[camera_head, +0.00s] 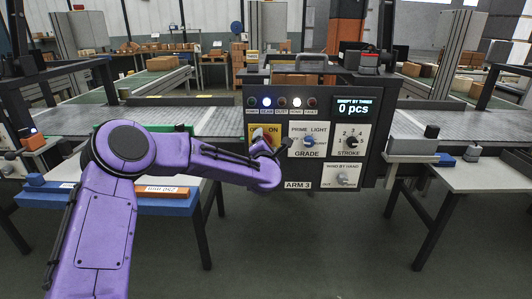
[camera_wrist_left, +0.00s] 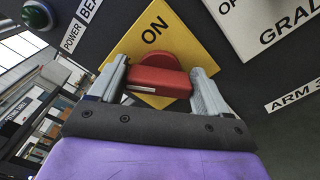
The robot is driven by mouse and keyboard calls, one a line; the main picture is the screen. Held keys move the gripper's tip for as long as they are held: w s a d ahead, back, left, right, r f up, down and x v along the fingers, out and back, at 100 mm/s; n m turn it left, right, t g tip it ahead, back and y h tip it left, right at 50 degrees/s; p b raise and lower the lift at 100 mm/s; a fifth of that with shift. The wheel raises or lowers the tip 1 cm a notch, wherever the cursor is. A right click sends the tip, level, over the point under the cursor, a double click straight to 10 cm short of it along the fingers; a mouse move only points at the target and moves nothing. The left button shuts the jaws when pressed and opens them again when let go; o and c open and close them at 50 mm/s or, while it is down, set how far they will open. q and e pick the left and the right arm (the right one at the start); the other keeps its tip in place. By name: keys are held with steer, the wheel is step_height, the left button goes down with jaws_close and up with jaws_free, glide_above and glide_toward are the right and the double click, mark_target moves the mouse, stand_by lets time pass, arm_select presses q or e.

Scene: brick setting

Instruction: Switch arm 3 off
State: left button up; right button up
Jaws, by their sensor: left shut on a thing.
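A dark control panel marked ARM 3 (camera_head: 298,184) stands in the middle of the head view. Its upper left has a yellow plate (camera_head: 273,128) reading ON. In the left wrist view the yellow plate (camera_wrist_left: 156,30) carries a red rotary switch (camera_wrist_left: 157,82) with a bar handle. My left gripper (camera_wrist_left: 160,76) has one finger on each side of this handle and is shut on it. In the head view my left gripper (camera_head: 266,143) and purple arm cover much of the switch. My right gripper is not in view.
The panel also has a GRADE knob (camera_head: 309,141), a STROKE knob (camera_head: 351,141) and a lower toggle (camera_head: 343,180). A display (camera_head: 353,108) reads 0 pcs. Blue and white lamps glow. A conveyor (camera_head: 437,125) runs behind, with a table (camera_head: 470,176) at right.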

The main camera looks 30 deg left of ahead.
arm_select(q)
steer(key=shift+f+n+b, duration=0.1)
steer(key=shift+n+b, duration=0.95)
steer(key=shift+n, duration=0.05)
steer(key=o, duration=1)
steer(key=shift+c, duration=0.2)
steer(key=shift+s, duration=0.1)
steer(key=b+v, duration=0.1)
steer(key=v, duration=0.9)
steer(key=shift+s, duration=0.2)
